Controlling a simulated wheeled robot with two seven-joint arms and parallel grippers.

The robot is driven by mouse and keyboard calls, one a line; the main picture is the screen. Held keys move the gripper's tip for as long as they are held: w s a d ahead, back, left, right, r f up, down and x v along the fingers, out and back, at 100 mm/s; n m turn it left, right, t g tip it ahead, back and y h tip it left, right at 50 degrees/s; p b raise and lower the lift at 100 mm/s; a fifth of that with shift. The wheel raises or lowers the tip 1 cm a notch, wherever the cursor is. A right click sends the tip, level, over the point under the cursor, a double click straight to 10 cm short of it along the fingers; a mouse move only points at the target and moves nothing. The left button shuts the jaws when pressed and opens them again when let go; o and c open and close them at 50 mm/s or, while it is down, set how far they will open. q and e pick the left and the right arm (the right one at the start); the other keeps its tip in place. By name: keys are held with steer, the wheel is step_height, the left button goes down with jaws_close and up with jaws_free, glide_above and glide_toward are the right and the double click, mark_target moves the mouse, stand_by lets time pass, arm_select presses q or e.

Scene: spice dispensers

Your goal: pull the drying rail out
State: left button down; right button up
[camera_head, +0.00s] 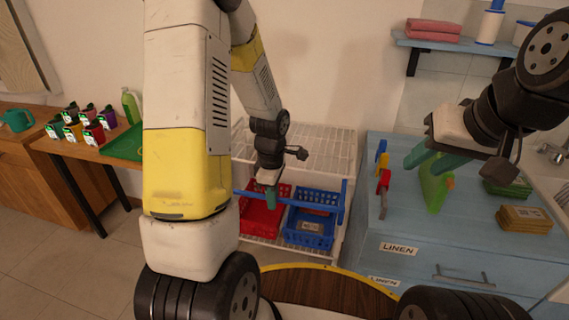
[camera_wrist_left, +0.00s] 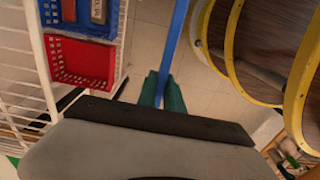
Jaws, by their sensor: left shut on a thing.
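The drying rail (camera_head: 318,204) is a blue bar across the front of a white wire rack, above the baskets. My left gripper (camera_head: 270,194) is over the rail, left of its middle, with its green fingers pointing down. In the left wrist view the rail (camera_wrist_left: 177,38) runs down from the top edge to between the fingertips (camera_wrist_left: 162,88), and the fingers are shut on it. My right gripper (camera_head: 422,166) is over the blue counter at the right, its green fingers apart and empty. The rail's left end is partly hidden by my arm.
A red basket (camera_head: 262,222) and a blue basket (camera_head: 309,229) stand in the rack below the rail. Tiled floor shows in front of the rack.

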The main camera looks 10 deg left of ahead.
arm_select(q)
steer(key=shift+s, duration=2.05)
steer(key=c, duration=1)
jaws_free()
step_height(320, 180, up, 7)
